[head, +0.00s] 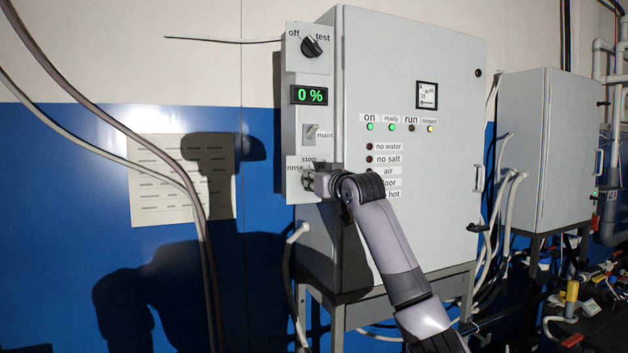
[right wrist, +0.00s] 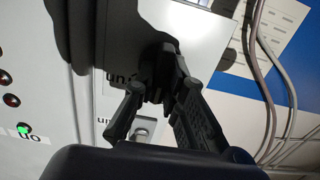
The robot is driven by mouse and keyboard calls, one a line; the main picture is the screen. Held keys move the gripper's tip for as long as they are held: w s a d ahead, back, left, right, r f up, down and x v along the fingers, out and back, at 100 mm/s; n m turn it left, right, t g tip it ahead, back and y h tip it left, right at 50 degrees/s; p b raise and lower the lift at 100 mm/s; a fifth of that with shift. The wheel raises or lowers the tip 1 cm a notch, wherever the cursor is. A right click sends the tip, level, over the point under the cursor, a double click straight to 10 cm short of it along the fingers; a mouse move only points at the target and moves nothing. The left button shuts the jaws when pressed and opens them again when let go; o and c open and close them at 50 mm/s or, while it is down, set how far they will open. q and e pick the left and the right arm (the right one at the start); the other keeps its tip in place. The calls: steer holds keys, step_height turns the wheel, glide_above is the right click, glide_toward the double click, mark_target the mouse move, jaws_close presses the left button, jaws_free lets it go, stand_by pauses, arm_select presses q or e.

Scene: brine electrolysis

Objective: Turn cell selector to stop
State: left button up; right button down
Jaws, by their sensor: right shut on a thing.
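The cell selector (head: 306,183) is the lowest switch on the narrow side panel of the large grey cabinet (head: 430,235). The words "stop" and "rinse" show above it; its other marking is hidden in the head view. My right gripper (head: 311,184) covers most of the knob, so I cannot read where it points. In the right wrist view the fingers of my right gripper (right wrist: 163,78) are closed around the dark knob against the light plate, with part of a label beginning "un" or "run" beside them. My left gripper is not in view.
Above the selector are a main toggle (head: 311,132), a green display (head: 309,95) reading 0 % and an off/test knob (head: 312,46). The on and ready lamps are green, run is dark, rinsed is yellow. Hanging cables (head: 197,215) cross the left side.

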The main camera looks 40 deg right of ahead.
steer(key=shift+f, duration=0.1)
stand_by(0.4)
steer(key=c, duration=1.6)
jaws_free()
steer(key=shift+c, duration=0.2)
steer(key=shift+s, duration=0.1)
steer(key=v, duration=1.2)
